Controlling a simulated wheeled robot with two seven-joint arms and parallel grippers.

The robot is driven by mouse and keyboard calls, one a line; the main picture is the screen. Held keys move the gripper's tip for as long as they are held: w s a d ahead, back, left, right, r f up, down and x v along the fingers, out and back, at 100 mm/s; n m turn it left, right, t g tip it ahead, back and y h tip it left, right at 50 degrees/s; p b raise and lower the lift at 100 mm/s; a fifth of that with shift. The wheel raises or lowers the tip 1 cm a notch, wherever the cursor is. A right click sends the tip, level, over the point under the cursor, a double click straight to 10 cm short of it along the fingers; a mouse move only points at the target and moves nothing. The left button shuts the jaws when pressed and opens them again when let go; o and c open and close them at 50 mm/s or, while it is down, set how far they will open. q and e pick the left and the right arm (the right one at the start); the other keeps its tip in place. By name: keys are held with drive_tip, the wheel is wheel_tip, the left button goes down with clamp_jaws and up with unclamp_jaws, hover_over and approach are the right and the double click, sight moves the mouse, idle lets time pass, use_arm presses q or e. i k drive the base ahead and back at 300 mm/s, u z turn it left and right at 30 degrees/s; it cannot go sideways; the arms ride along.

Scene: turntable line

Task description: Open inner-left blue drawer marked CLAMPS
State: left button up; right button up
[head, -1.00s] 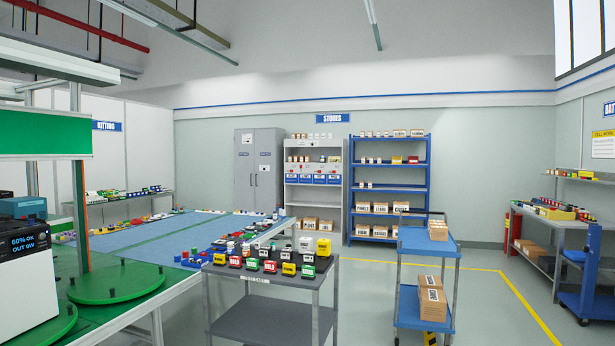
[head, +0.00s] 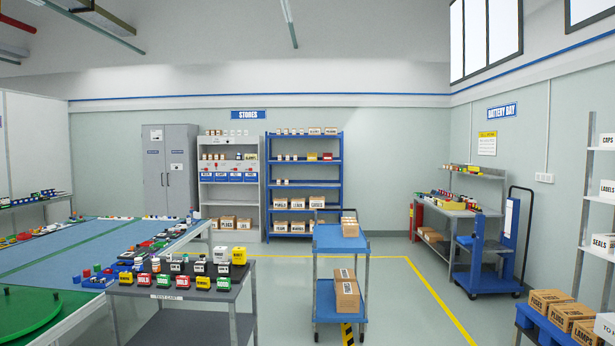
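A row of blue drawers with white labels sits in the grey shelf unit (head: 229,194) against the back wall, under the STORES sign. The inner-left blue drawer (head: 221,178) is the second from the left in that row. Its label is too small to read for certain. The drawers look closed, their fronts in one line. They are far off across the room. Neither of my grippers is in view.
A grey cart (head: 180,293) with small coloured items stands in front, right of the blue-topped tables (head: 70,250). A blue trolley (head: 340,240) with boxes stands at centre. Grey cabinet (head: 170,170) and blue rack (head: 303,185) flank the shelf unit. Clear floor lies right of the trolley.

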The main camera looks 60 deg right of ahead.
sight(219, 177)
drive_tip(key=z, duration=2.5)
drive_tip(key=i, duration=8.6)
drive_tip(key=u, duration=0.9)
drive_tip(key=i, duration=1.8)
drive_tip(key=u, duration=0.05)
